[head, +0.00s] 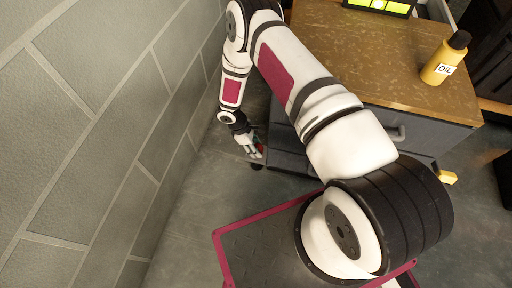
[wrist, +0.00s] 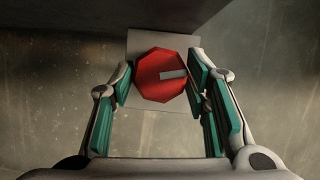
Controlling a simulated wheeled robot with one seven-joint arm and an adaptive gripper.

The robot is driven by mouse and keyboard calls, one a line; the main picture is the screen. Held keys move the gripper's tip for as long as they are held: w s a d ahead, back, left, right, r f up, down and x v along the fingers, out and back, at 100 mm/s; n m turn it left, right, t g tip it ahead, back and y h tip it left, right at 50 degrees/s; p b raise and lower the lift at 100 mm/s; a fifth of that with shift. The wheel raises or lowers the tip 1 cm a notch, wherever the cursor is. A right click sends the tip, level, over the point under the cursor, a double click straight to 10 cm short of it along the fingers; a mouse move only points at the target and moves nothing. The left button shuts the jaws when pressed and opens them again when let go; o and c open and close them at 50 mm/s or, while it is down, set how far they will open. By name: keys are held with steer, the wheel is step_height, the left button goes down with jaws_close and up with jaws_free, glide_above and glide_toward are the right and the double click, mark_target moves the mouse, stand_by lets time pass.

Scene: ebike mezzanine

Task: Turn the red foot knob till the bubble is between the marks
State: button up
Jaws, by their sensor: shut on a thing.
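The red foot knob (wrist: 160,77) is a many-sided red disc with a grey bar mark pointing right, in the middle of the wrist view. My gripper (wrist: 160,80) has its teal-padded fingers on the left and right sides of it, shut on it. In the head view my gripper (head: 254,146) is low at the left front corner of the cabinet, with only a speck of the red knob (head: 259,148) showing. A bright yellow-green level (head: 379,5) with a pale bubble spot is cut by the top edge of the head view; its bubble's place between marks cannot be told.
The wooden-topped cabinet (head: 400,65) has a grey drawer front. A yellow oil bottle (head: 445,60) stands on its right side. A block wall (head: 110,120) runs close along the left of my arm. A yellow block (head: 447,177) is at the cabinet's lower right.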

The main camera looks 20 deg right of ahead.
steer(key=o, duration=1.2)
steer(key=shift+c, duration=0.2)
steer(key=v, duration=1.2)
steer(key=shift+w, duration=0.1)
